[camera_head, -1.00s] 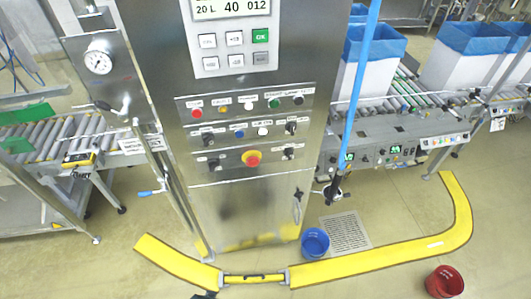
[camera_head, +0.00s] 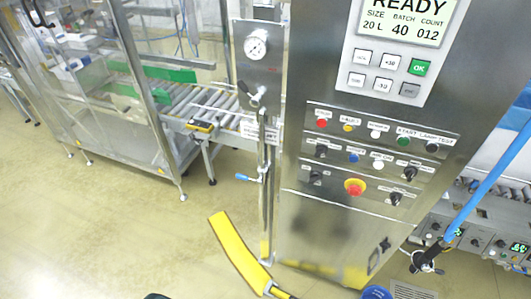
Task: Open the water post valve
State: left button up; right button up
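A steel panel (camera_head: 255,72) with a round white gauge (camera_head: 257,46) stands left of the control cabinet. A lever handle with a dark knob (camera_head: 253,97) is below the gauge. A vertical pipe (camera_head: 265,215) runs down from there to near the floor. A small valve with a blue lever (camera_head: 243,177) sits on this pipe, and its lever points left, roughly level. I cannot tell for sure which of these handles is the water post valve. Neither gripper is recognisable in view. A small dark shape at the bottom edge is too cut off to identify.
The steel control cabinet (camera_head: 320,225) fills the middle right. A roller conveyor (camera_head: 205,103) and glazed machine stand behind left. A blue hose (camera_head: 487,182) hangs right. A blue bucket (camera_head: 376,293) is at the bottom. Floor at left is clear.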

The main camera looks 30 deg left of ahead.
aim_at(259, 181)
jog(key=u, duration=1.15)
